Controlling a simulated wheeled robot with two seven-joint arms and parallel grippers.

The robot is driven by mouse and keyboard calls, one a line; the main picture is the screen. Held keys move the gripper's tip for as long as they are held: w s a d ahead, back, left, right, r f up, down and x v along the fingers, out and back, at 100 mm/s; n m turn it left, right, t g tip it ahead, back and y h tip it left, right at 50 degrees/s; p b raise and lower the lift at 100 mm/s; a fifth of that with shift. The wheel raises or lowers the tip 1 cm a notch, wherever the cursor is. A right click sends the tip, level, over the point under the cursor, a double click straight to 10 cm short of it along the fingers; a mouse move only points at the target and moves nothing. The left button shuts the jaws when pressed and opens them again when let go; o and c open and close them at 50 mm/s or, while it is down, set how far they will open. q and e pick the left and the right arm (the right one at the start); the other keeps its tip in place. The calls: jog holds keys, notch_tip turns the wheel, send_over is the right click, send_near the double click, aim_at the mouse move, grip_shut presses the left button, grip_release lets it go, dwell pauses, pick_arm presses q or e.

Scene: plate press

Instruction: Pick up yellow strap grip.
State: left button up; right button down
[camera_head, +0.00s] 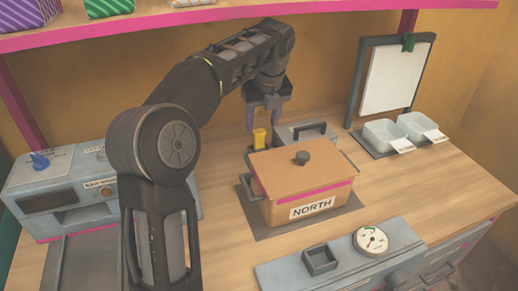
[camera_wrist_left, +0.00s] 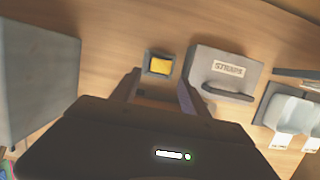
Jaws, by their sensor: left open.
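The yellow strap grip (camera_head: 259,138) stands upright behind the left rear corner of the box labelled NORTH. In the left wrist view the yellow strap grip (camera_wrist_left: 158,66) shows from above as a yellow square inside a small dark square holder (camera_wrist_left: 149,54). My left gripper (camera_head: 263,122) is open and empty, fingers pointing down, above and close to the strap grip. In the wrist view its fingers (camera_wrist_left: 158,82) lie on either side, slightly nearer the camera than the grip. I cannot tell the exact height gap. My right gripper is not in view.
A grey box labelled STRAPS (camera_wrist_left: 225,72), with a dark handle, stands right beside the holder. The lidded NORTH box (camera_head: 300,180) is in front. Two pale trays (camera_head: 384,134) and a clipboard stand (camera_head: 388,76) are at right. A pink-edged shelf (camera_head: 170,18) hangs above.

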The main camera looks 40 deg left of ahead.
aim_at(259, 132)
pick_arm(q)
jog(key=shift+w+a, duration=0.15)
jog(key=shift+a, duration=0.15)
jog(key=x, duration=0.5)
jog(key=shift+a, duration=0.1)
dwell(0.3)
grip_shut()
dwell(0.4)
